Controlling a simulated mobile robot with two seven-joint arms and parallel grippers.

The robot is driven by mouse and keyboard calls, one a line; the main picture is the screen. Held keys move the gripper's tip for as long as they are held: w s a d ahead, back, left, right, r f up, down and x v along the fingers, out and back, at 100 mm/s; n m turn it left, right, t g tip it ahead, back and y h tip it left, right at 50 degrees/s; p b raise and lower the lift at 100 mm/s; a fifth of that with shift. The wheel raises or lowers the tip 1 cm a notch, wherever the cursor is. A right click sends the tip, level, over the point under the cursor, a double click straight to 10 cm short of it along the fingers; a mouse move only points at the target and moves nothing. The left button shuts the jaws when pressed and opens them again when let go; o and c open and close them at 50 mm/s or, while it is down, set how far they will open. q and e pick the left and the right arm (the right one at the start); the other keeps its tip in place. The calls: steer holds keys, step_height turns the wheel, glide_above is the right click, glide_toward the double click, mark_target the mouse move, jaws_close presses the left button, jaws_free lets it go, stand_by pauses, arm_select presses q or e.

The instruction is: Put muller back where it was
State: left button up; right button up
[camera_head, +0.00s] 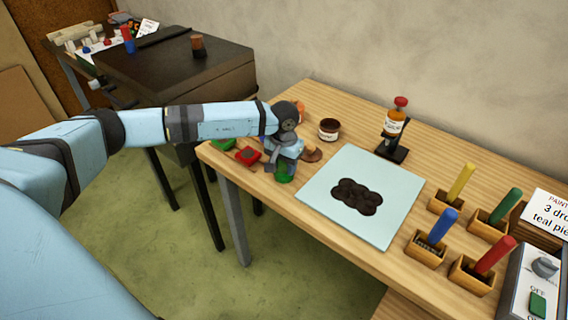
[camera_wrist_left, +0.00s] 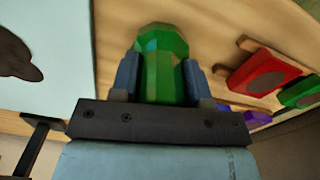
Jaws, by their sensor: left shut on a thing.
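My left gripper (camera_head: 282,160) is shut on a green faceted piece, which I take to be the muller (camera_head: 285,174). In the left wrist view the green muller (camera_wrist_left: 162,66) sits between the two fingers of the left gripper (camera_wrist_left: 160,82), over the wooden table. In the head view it is at the front edge of the table, left of the pale glass slab (camera_head: 395,228). Most of it is hidden by the gripper there. I cannot tell whether it touches the table. A dark paint patch (camera_head: 357,197) lies on the slab. My right gripper is not in view.
A red block (camera_head: 248,156) and a green block (camera_head: 222,144) lie left of the gripper. A brown round piece with a tan top (camera_head: 312,152) and a jar (camera_head: 329,130) are close behind. A bottle on a stand (camera_head: 395,122) and coloured sticks in wooden holders are farther right.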

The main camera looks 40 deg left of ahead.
arm_select(q)
steer(key=o, duration=0.5)
steer(key=shift+f, duration=0.1)
steer(key=o, duration=0.5)
steer(key=shift+c, duration=0.2)
